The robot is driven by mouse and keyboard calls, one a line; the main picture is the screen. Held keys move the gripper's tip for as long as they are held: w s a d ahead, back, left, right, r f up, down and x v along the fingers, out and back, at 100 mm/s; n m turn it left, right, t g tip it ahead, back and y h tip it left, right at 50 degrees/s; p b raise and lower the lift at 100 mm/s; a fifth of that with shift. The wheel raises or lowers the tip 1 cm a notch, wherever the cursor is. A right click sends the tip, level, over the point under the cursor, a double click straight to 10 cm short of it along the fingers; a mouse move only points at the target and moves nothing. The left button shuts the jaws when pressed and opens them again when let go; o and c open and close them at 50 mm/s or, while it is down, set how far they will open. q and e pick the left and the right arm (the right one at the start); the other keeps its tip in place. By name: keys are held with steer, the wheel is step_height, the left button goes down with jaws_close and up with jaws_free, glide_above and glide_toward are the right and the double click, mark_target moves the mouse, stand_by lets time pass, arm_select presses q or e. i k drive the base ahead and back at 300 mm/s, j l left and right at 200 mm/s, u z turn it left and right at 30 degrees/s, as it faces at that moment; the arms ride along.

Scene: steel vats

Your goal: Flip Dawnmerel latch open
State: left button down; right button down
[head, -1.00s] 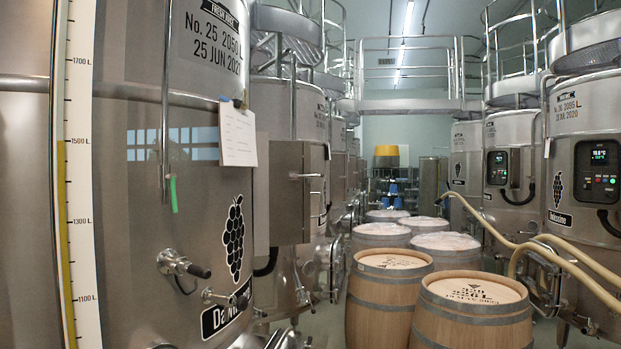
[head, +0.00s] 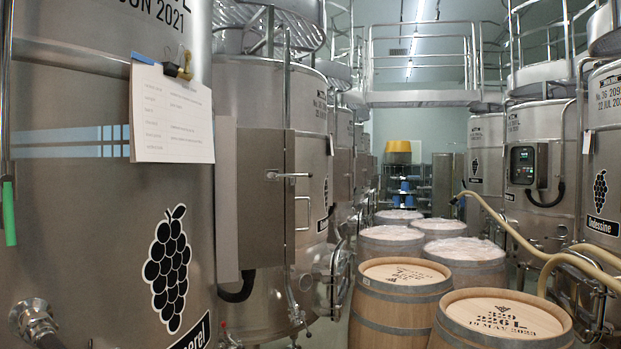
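The large steel vat (head: 95,200) at the near left bears a black grape emblem (head: 167,262) and a dark name label (head: 192,336). Only the end of the name, "erel", shows on the label, cut off by the bottom edge. A steel valve fitting (head: 36,320) sticks out of the vat at the lower left. I cannot make out a latch on this vat; its lower part is out of view. Neither of my grippers is in view.
A paper sheet (head: 172,113) hangs on the near vat. A grey cabinet (head: 262,200) with a handle juts out beside the second vat. Wooden barrels (head: 400,300) fill the middle aisle. A beige hose (head: 520,238) crosses toward the vats at right.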

mark_target(273, 176)
steer(key=i+l, duration=0.25)
steer(key=i, duration=0.25)
steer(key=i+l+u, duration=0.1)
steer(key=i, duration=0.4)
steer(key=i+l, duration=0.65)
steer(key=i, duration=0.4)
steer(key=u, duration=0.05)
